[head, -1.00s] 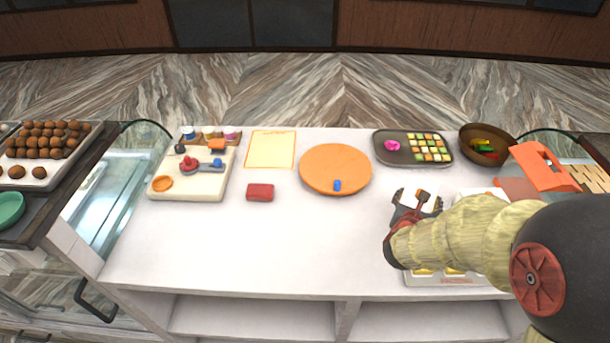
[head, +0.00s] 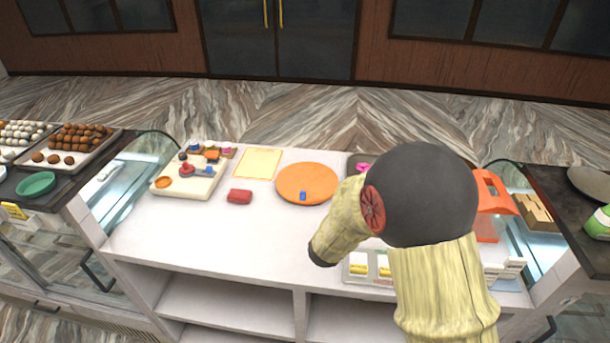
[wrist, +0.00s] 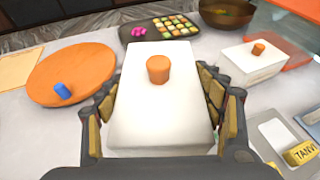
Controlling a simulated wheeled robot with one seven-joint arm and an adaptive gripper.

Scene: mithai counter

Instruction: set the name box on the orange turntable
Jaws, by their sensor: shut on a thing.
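My gripper (wrist: 158,98) is shut on a white box (wrist: 150,122) with an orange knob on its lid, one finger on each side. I cannot tell whether the box touches the counter. The orange turntable (wrist: 72,72) lies to the left of the box in the wrist view, apart from it, with a small blue piece (wrist: 63,91) near its front edge. The turntable also shows in the head view (head: 300,178). There my arm hides the gripper and the held box. No name is readable on the held box.
A second white box (wrist: 252,66) with an orange knob stands to the right. A tray with a yellow "TANVI" plate (wrist: 302,152) lies at the front right. A dark sweets tray (wrist: 130,33) and brown bowl (wrist: 228,14) stand behind. A red block (head: 240,196) lies left of the turntable.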

